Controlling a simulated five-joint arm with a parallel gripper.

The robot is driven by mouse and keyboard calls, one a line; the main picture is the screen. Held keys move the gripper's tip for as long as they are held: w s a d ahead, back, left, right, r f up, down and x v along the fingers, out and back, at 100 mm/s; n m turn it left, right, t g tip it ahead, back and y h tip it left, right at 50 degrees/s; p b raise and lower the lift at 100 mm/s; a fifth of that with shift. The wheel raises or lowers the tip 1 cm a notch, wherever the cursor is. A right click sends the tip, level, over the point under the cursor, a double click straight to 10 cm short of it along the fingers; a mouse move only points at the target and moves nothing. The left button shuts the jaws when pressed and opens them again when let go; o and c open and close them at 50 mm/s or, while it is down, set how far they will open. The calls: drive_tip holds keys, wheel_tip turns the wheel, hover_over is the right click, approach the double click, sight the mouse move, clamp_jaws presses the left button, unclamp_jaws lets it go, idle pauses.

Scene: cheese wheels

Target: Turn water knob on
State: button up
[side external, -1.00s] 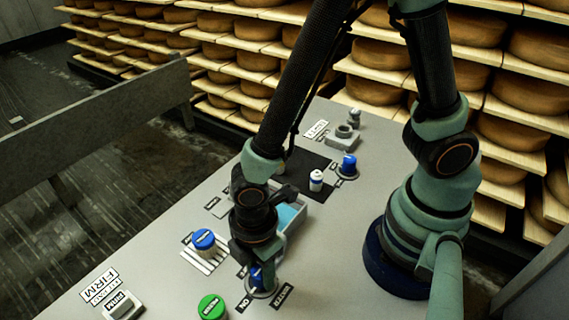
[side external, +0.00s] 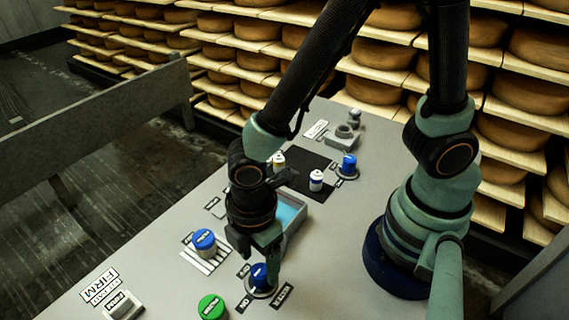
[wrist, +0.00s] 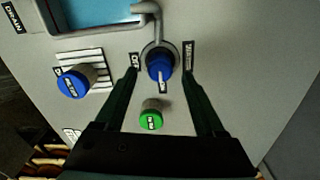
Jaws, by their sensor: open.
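The blue water knob (side external: 259,275) sits on a round grey base on the grey panel. It also shows in the wrist view (wrist: 160,66), beside a grey faucet. Its pale pointer line faces down in the wrist view, toward the small label that reads ON in the side view. The OFF label (wrist: 134,62) is to its left and the WATER label (wrist: 188,55) to its right. My gripper (wrist: 161,76) is open above the knob. Its two fingers appear on either side of the knob, apart from it, holding nothing.
A basin with blue water (side external: 291,213) lies behind. White bottles (side external: 316,180) and another blue knob (side external: 349,164) are farther back.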

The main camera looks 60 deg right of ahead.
sight(259, 269)
wheel_tip(259, 269, up, 9)
drive_tip(key=shift+f, duration=0.15)
idle(0.4)
drive_tip(key=w+d+r+m+t, duration=0.2)
drive_tip(key=d+r+m, duration=0.3)
drive_tip(key=d+m, duration=0.3)
drive_tip(key=w+d+r+m+t, duration=0.3)
drive_tip(key=w+d+r+m, duration=0.2)
drive_tip(key=d+m, duration=0.3)
drive_tip(key=d+r, duration=0.1)
drive_tip(key=d, duration=0.3)
drive_tip(key=shift+w+r+t, duration=0.2)
drive_tip(key=shift+w+t, duration=0.05)
drive_tip(key=shift+t, duration=0.05)
